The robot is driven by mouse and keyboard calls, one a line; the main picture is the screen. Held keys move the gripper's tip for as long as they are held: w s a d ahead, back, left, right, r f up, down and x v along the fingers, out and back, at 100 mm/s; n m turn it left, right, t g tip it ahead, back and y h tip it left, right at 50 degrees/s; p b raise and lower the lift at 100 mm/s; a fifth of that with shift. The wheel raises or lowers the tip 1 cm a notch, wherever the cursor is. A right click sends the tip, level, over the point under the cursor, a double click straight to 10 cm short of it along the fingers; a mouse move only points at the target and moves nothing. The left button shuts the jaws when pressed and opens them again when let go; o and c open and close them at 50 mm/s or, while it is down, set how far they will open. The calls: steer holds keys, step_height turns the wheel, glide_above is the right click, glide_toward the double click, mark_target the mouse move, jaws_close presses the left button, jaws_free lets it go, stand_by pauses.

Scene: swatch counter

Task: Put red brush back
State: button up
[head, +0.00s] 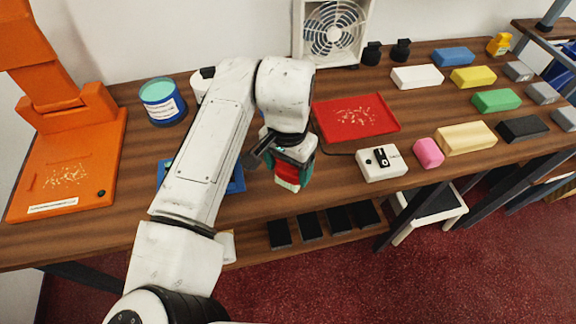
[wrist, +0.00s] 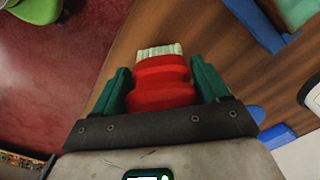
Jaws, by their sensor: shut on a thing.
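My gripper (head: 291,168) is shut on the red brush (head: 288,173), with a teal finger on each side of it. In the wrist view the red brush (wrist: 163,82) sits between the fingers (wrist: 163,88), its pale bristles pointing away from the palm. In the head view the brush is over the counter's front part, bristles down and apparently above the wood. A blue tray or holder (head: 237,181) lies left of the gripper, mostly hidden behind my arm. Part of a blue thing with something green in it shows in the wrist view (wrist: 253,22).
A red tray (head: 335,107) with pale crumbs lies right of the gripper, near a white device (head: 381,164) and a pink block (head: 429,153). An orange stand (head: 98,150) and a paint tin (head: 162,103) are at left. Several coloured blocks fill the right side.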

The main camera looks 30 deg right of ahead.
steer(key=shift+f, duration=0.35)
steer(key=shift+f, duration=0.1)
steer(key=o, duration=1)
step_height(320, 180, up, 12)
steer(key=shift+r, duration=0.1)
